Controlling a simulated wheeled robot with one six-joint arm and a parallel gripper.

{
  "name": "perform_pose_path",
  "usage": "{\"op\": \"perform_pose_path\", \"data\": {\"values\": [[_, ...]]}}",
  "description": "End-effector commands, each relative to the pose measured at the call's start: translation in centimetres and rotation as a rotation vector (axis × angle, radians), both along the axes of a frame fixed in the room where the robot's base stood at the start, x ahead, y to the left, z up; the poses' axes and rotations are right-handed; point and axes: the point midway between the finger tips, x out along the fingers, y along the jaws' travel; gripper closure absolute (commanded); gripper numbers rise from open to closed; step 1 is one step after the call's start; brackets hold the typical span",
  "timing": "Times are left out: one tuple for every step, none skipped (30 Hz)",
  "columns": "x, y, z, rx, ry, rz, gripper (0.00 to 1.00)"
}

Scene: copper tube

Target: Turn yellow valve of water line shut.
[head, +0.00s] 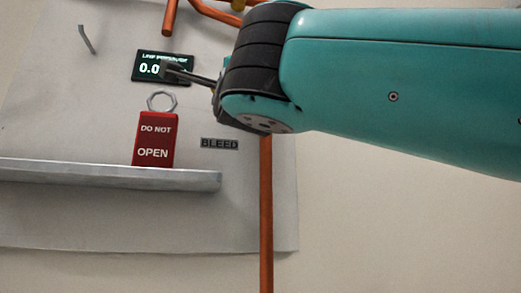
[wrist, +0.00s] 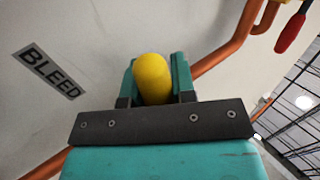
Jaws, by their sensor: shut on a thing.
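A yellow rounded handle end (wrist: 152,82), likely the yellow valve's, sits between the teal fingers of my gripper (wrist: 155,68) in the wrist view. The fingers are shut on it, one on each side. The valve's body and pivot are hidden behind the fingers, so I cannot tell its angle to the pipe. Copper pipe (wrist: 222,58) runs diagonally behind my gripper. In the head view my teal arm covers the valve area. There, a copper pipe (head: 266,210) runs straight down below my arm.
A display (head: 148,78) reads "0.0", its right part covered. A red "DO NOT OPEN" tag or block (head: 155,140) stands on a grey ledge (head: 110,176). The "BLEED" label (head: 219,144) is right of it. A red handle (wrist: 290,32) shows at the wrist view's upper right.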

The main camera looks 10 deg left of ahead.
Motion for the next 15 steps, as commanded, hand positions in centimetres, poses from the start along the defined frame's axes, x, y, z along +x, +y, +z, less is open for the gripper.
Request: {"op": "perform_pose_path", "data": {"values": [[0.27, -0.41, 0.07, 0.008, 0.001, -0.009, 1.0], [0.33, -0.53, 0.11, 0.011, 0.002, -0.011, 1.0], [0.39, -0.65, 0.17, 0.014, 0.004, -0.013, 1.0], [0.42, -0.7, 0.19, 0.016, 0.004, -0.013, 1.0], [0.44, -0.75, 0.22, 0.017, 0.005, -0.014, 1.0], [0.45, -0.78, 0.25, 0.018, 0.006, -0.014, 1.0], [0.45, -0.79, 0.27, 0.019, 0.006, -0.015, 1.0], [0.45, -0.8, 0.3, 0.019, 0.006, -0.015, 1.0], [0.44, -0.79, 0.3, 0.02, 0.005, -0.014, 1.0], [0.43, -0.79, 0.31, 0.02, 0.005, -0.014, 1.0], [0.42, -0.79, 0.33, 0.02, 0.005, -0.014, 1.0], [0.42, -0.79, 0.34, 0.02, 0.005, -0.014, 1.0], [0.41, -0.79, 0.35, 0.02, 0.004, -0.013, 1.0], [0.4, -0.79, 0.35, 0.02, 0.004, -0.013, 1.0], [0.4, -0.79, 0.36, 0.02, 0.004, -0.013, 0.73]]}}
